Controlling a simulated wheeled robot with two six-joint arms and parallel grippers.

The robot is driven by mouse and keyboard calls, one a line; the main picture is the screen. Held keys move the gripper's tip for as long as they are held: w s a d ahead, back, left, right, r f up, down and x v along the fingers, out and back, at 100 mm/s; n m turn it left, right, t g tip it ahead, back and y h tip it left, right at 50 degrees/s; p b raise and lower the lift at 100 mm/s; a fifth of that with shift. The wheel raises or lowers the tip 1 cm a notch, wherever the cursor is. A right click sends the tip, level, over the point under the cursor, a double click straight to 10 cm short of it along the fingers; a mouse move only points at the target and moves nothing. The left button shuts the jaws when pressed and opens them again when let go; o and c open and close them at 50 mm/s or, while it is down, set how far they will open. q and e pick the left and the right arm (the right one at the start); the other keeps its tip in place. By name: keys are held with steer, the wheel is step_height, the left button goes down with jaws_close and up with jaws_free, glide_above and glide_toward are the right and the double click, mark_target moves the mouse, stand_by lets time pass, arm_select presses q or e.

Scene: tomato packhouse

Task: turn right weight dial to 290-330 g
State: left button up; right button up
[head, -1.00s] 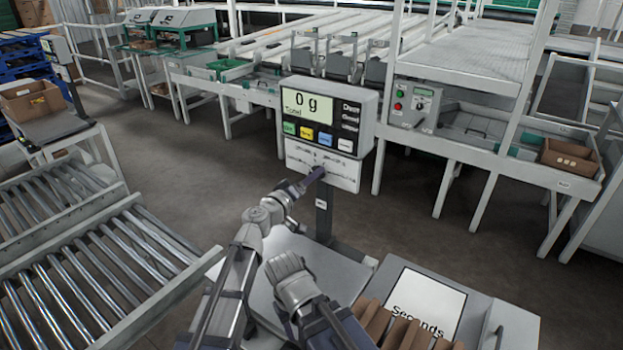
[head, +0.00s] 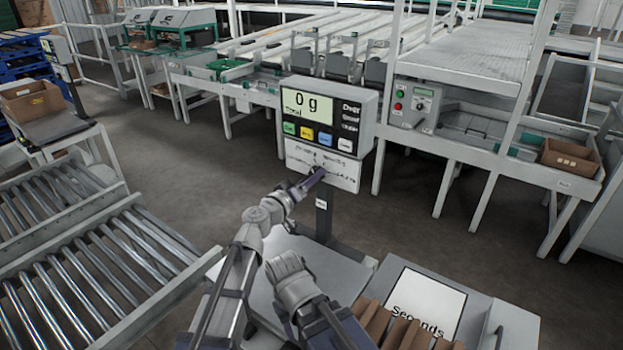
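The scale head (head: 368,118) stands on a post, and its display (head: 306,105) reads 0 g. Below its coloured buttons is a white panel (head: 345,178) with small print that I cannot read. My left gripper (head: 316,175) is at the lower middle of this panel, its dark fingertips in front of it or touching it. No dial can be made out; the gripper covers part of the panel where one may sit. Whether the fingers are open or shut is too small to tell. My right arm shows at the bottom centre, but its gripper cannot be seen.
The scale's grey platform (head: 340,268) lies below the post. A box marked Seconds (head: 425,303) and brown cardboard dividers (head: 400,328) are at the lower right. A roller conveyor (head: 100,270) fills the left. Open floor lies behind the scale.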

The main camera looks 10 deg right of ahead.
arm_select(q)
steer(key=o, duration=0.4)
steer(key=shift+o, duration=0.2)
steer(key=v, duration=0.8)
